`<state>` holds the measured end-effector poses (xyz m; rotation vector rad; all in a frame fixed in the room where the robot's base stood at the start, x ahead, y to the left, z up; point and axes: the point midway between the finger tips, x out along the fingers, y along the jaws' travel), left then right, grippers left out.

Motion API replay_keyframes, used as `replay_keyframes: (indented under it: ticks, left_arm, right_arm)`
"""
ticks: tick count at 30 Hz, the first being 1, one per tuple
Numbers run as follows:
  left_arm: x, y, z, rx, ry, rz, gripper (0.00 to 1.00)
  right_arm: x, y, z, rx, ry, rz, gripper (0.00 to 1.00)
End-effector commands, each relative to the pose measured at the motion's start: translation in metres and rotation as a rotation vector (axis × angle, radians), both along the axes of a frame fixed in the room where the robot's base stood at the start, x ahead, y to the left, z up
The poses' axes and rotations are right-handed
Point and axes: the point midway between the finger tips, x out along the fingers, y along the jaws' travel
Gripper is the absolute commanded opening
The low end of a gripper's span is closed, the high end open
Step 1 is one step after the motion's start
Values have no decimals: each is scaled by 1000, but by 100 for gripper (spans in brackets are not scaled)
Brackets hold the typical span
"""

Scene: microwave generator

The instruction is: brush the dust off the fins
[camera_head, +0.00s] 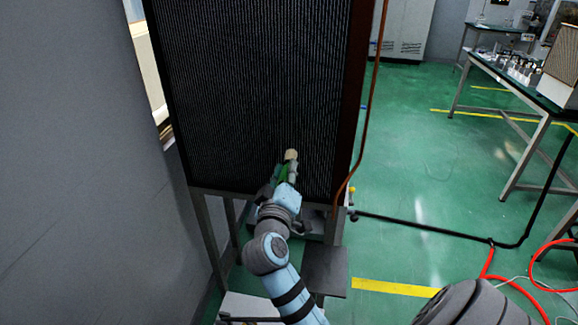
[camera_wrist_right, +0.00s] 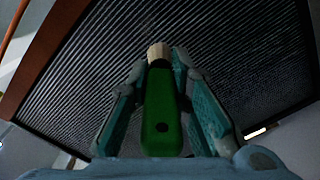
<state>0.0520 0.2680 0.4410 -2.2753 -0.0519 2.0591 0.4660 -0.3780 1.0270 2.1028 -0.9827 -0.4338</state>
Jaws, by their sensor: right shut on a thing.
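The fins (camera_head: 260,80) are a tall dark panel of fine ridges, filling the upper middle of the head view. They also fill the back of the right wrist view (camera_wrist_right: 230,55). My right gripper (camera_head: 284,178) is near the panel's lower edge, shut on a brush with a green handle (camera_wrist_right: 161,115). The brush's pale bristle end (camera_head: 291,156) points up at the lower part of the fins. I cannot tell whether the bristles touch them. Dust is not clearly distinguishable. My left gripper is not in view.
A metal stand (camera_head: 203,225) holds the panel. A copper-coloured pipe (camera_head: 371,100) runs down its right side. A grey wall (camera_head: 70,170) is close on the left. A workbench (camera_head: 515,85) stands at the right. Black and red hoses (camera_head: 487,262) lie across the open green floor.

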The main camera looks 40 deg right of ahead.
Motion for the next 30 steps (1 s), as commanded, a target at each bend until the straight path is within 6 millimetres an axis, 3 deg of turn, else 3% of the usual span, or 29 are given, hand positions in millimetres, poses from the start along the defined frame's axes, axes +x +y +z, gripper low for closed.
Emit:
replay_keyframes:
  ticks: [19,30]
  left_arm:
    - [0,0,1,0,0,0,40]
    - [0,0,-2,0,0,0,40]
  right_arm:
    - [-2,2,1,-1,0,-1,0]
    - [27,-36,1,-2,1,-1,0]
